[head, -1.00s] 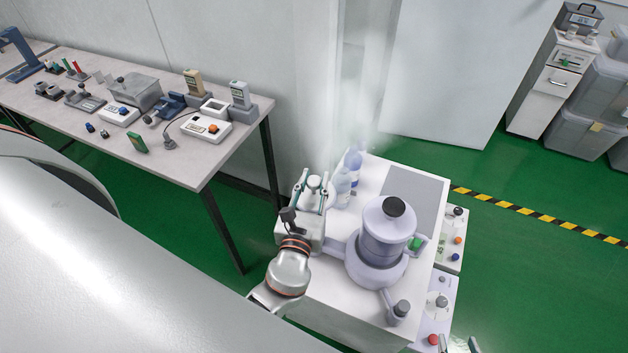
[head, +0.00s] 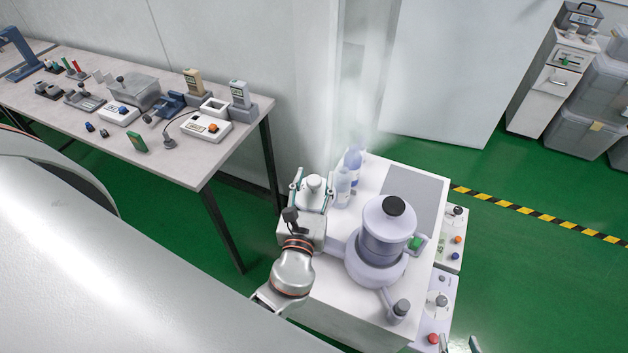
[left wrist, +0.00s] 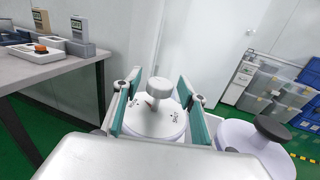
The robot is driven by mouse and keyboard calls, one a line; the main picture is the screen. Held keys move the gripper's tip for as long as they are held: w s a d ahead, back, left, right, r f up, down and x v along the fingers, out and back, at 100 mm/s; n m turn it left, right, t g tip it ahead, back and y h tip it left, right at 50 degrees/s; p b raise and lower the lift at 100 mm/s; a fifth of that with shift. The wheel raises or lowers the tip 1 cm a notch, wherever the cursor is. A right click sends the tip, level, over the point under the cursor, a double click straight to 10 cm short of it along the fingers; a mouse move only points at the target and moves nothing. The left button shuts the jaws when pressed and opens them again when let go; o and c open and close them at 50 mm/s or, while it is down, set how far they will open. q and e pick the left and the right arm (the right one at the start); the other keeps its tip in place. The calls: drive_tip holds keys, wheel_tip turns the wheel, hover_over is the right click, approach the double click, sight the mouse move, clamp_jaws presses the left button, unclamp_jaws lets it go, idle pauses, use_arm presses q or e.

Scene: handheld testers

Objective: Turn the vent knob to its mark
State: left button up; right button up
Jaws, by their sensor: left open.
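The vent knob (left wrist: 158,88) is pale and stands on a round white dial (left wrist: 155,122) with small dark markings; the markings are too small to read surely. A brown pointer-like patch shows beside the knob. My left gripper (left wrist: 158,98) is open, with one teal-padded finger on each side of the knob and visible gaps. In the head view the left gripper (head: 313,186) is at the left edge of the white cabinet top, with the knob between its fingers. Two fingertips of my right gripper (head: 458,345) show apart at the bottom edge.
A pale round vessel with a black cap (head: 383,240) stands just right of my left gripper. Clear bottles (head: 343,187) stand close behind the fingers. A table of handheld testers (head: 205,175) is at the left. Control boxes (head: 452,240) line the cabinet's right side.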

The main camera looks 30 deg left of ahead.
use_arm(q)
drive_tip(key=v, duration=1.2)
